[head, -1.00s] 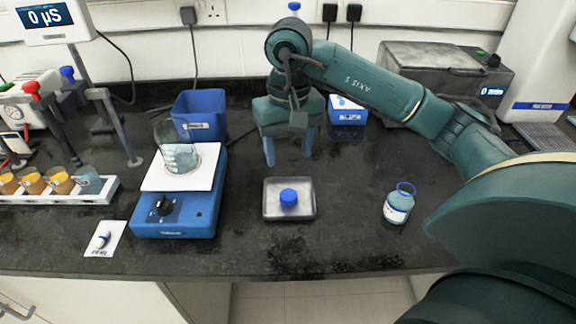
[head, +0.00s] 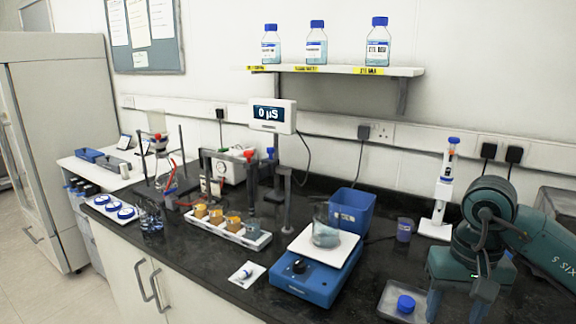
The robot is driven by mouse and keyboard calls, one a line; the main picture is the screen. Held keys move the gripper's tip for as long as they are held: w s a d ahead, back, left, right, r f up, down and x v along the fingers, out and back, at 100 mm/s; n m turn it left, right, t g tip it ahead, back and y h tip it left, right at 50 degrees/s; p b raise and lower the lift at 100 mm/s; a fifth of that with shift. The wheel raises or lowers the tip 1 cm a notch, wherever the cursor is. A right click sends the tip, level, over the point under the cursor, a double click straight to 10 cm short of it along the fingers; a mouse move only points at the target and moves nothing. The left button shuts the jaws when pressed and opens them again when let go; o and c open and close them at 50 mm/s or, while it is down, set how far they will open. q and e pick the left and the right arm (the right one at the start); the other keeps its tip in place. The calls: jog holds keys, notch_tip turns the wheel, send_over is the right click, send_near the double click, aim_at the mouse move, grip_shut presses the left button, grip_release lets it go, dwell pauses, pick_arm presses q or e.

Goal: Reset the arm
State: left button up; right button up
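My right arm (head: 545,243) comes in from the right edge in the head view, dark teal, bent down at the wrist. My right gripper (head: 457,302) points down over the counter at the lower right, just right of the shallow metal tray (head: 388,308) with the blue cap (head: 405,304). Its two fingers stand apart with nothing seen between them; their tips are near the bottom edge of the picture. My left arm and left gripper are not in view.
A blue stirrer hotplate (head: 303,288) with a beaker (head: 326,228) on it stands left of the tray. Behind are a blue bin (head: 352,211), a small purple-grey cup (head: 404,230) and a pipette on a stand (head: 444,190). A vial rack (head: 228,232) stands farther left.

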jog(key=s+a+f+m+g+y, duration=0.25)
jog(key=s+a+y, duration=0.2)
jog(key=a, duration=0.55)
jog(key=s+a+f+m+g+y, duration=0.1)
jog(key=s+a+m+y, duration=0.2)
jog(key=a+y, duration=0.45)
jog(key=a+r+m+t+y, duration=0.5)
jog(key=a+m+y, duration=0.3)
jog(key=m, duration=0.8)
jog(key=w+d+f+m+t+h, duration=0.35)
jog(key=m+t, duration=0.45)
jog(key=m, duration=0.6)
jog(key=w+d+f+m+t+h, duration=0.2)
jog(key=d+f+m+t+h, duration=0.45)
jog(key=m, duration=0.75)
jog(key=s+d+f+m+g+h, duration=0.1)
jog(key=s+f+m+g+h, duration=0.1)
jog(key=s+f+m, duration=0.3)
jog(key=s+d+f+m+g+h, duration=0.2)
jog(key=s+f+m, duration=0.4)
jog(key=f+m, duration=0.6)
jog(key=f+g+h+p, duration=0.1)
jog(key=h, duration=0.1)
jog(key=shift+d+h, duration=0.15)
jog(key=shift+h, duration=0.15)
